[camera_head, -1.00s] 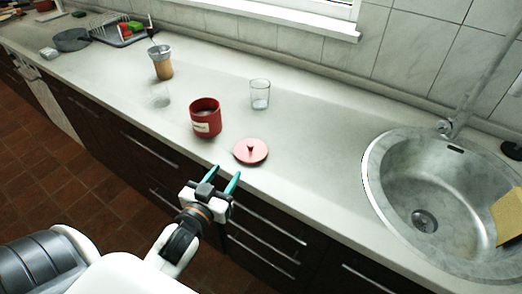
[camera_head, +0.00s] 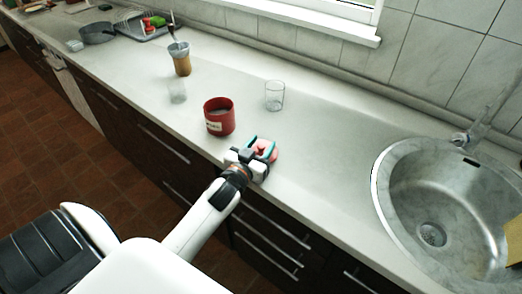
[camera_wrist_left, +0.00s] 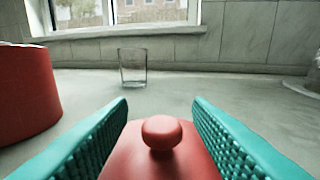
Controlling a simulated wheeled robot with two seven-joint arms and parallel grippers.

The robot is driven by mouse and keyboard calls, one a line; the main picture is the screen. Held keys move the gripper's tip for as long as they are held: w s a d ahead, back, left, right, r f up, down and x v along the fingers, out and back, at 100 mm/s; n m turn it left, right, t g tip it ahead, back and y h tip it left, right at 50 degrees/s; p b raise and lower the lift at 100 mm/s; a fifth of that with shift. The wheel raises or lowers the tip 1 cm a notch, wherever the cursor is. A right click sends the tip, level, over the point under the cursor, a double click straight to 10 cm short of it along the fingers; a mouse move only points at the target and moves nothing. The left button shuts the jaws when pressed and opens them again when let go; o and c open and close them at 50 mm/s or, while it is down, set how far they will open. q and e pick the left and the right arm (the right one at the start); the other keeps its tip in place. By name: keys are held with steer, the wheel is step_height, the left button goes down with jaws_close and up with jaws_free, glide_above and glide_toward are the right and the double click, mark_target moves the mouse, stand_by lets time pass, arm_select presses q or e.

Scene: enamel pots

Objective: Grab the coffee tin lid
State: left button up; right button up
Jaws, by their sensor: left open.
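The coffee tin lid (camera_head: 262,149) is a flat red disc with a round knob, lying on the counter near its front edge. It also shows in the left wrist view (camera_wrist_left: 160,155), with its knob upright at the middle. My left gripper (camera_head: 261,144) is open, with its teal fingers over the lid. In the left wrist view the fingers (camera_wrist_left: 160,120) stand on either side of the knob, apart from it. The red coffee tin (camera_head: 219,118), open at the top with a pale label, stands left of the lid. My right gripper is not in view.
A clear glass (camera_head: 275,96) stands behind the lid; another glass (camera_head: 177,91) and a jar with a grey top (camera_head: 181,62) stand further left. The sink (camera_head: 432,205) is at right. The counter between lid and sink is clear.

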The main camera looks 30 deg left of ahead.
arm_select(q)
steer(key=shift+w, duration=0.15)
jaws_close()
